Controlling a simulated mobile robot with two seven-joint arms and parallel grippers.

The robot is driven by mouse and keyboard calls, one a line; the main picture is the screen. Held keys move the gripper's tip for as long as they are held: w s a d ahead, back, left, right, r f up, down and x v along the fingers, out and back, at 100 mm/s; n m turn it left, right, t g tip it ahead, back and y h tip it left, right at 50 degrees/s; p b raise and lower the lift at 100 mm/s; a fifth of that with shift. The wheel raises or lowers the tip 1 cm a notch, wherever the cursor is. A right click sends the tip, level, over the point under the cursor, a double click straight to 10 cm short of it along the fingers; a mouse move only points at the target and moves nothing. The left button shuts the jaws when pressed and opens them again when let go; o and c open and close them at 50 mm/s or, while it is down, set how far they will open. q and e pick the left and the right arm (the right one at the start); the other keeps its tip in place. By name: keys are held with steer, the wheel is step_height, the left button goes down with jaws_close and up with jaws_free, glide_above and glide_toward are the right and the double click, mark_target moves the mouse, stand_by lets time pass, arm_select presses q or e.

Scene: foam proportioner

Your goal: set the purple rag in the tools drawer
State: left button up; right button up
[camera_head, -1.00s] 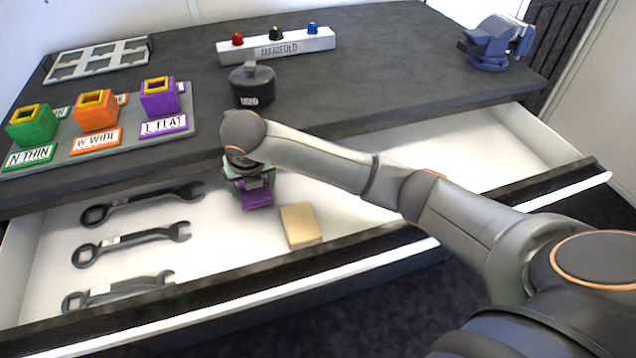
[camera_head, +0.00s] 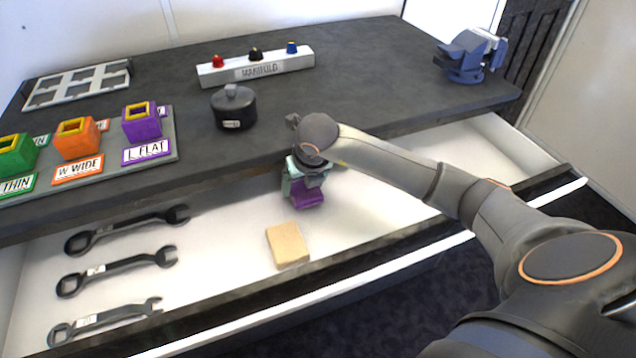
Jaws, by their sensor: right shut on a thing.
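The tools drawer (camera_head: 205,240) is pulled open below the dark workbench, its white floor showing. My right gripper (camera_head: 304,186) points down inside the drawer's outline, close to the bench's front edge. It is shut on the purple rag (camera_head: 307,197), which shows below the fingers. I cannot tell whether the rag touches the drawer floor. The fingertips are partly hidden by the wrist and the rag. My left gripper is not in view.
Several dark wrenches (camera_head: 118,270) lie at the drawer's left, and a tan block (camera_head: 287,245) lies left of the rag. The drawer's right part is bare. Above stand a black pot (camera_head: 234,107), the manifold (camera_head: 257,68), coloured holders (camera_head: 142,122) and a blue vise (camera_head: 468,57).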

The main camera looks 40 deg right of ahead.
steer(key=d, duration=0.2)
steer(key=s+d, duration=0.1)
steer(key=shift+d+f, duration=0.25)
steer(key=shift+f, duration=0.1)
steer(key=shift+w+f, duration=0.1)
steer(key=shift+f, duration=0.3)
steer(key=shift+f, duration=0.2)
steer(key=o, duration=1.1)
steer(key=shift+r, duration=0.1)
steer(key=v, duration=1.2)
steer(key=shift+r+p, duration=0.15)
steer(key=shift+p, duration=0.25)
